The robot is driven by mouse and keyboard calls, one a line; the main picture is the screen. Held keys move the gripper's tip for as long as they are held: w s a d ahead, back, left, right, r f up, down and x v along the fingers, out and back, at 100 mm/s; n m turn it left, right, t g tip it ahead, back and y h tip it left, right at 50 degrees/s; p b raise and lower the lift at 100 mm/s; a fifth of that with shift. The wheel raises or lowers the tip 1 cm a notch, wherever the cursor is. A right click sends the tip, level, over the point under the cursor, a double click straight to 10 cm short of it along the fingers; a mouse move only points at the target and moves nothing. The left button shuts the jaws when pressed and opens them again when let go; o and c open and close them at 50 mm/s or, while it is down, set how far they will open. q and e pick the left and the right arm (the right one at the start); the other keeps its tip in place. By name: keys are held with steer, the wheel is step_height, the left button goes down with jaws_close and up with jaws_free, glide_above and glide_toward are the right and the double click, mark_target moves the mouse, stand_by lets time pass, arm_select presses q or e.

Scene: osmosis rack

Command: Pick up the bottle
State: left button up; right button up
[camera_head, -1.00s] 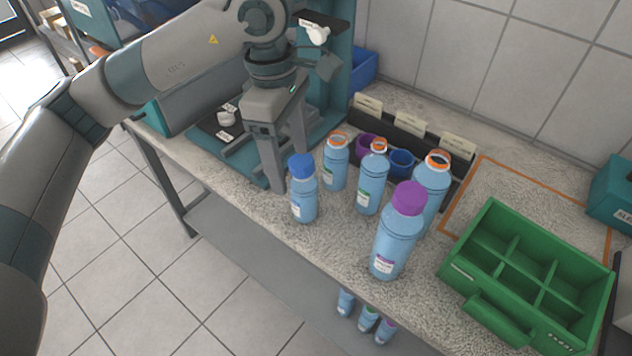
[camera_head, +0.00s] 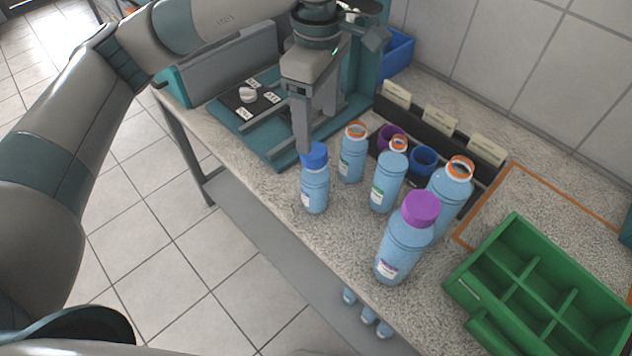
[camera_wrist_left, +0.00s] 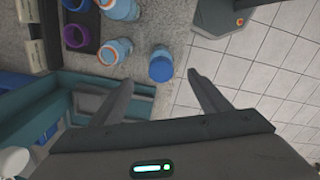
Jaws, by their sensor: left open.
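Several light-blue bottles stand upright on the speckled bench. The bottle with the blue cap (camera_head: 315,188) is nearest my left gripper (camera_head: 317,130). The gripper is open and empty, its fingers pointing down close to the blue cap. In the left wrist view the blue cap (camera_wrist_left: 161,68) shows just beyond the gap between the open fingers (camera_wrist_left: 160,80). A bottle with a purple cap (camera_head: 402,245) stands at the front. Bottles with orange neck rings stand behind: one (camera_head: 352,155), a middle one (camera_head: 388,185) and a right one (camera_head: 450,195), partly hidden. My right gripper is not in view.
A green divided crate (camera_head: 540,290) sits at the right. A dark rack with purple and blue cups (camera_head: 423,160) and label cards stands behind the bottles. A teal stand (camera_head: 275,145) is left of them. The bench's front edge is close to the bottles. Small bottles show below.

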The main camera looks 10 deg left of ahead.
mark_target(317, 152)
arm_select(q)
step_height(317, 152, down, 6)
steer(key=shift+s+r+p, duration=0.1)
steer(key=shift+r+p, duration=0.1)
steer(key=shift+p, duration=1)
step_height(317, 152, down, 6)
steer(key=shift+r+p, duration=0.1)
steer(key=shift+p, duration=0.85)
steer(key=shift+f, duration=0.2)
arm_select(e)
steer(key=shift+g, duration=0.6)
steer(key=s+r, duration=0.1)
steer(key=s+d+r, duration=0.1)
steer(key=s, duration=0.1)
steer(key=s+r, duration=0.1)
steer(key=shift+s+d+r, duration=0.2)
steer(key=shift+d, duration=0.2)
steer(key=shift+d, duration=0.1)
arm_select(q)
steer(key=shift+a+f+p, duration=0.2)
steer(key=shift+f+p, duration=0.5)
steer(key=shift+p, duration=0.2)
step_height(317, 152, down, 3)
steer(key=shift+a+r+p, duration=0.1)
steer(key=shift+p, duration=0.65)
steer(key=shift+f, duration=0.5)
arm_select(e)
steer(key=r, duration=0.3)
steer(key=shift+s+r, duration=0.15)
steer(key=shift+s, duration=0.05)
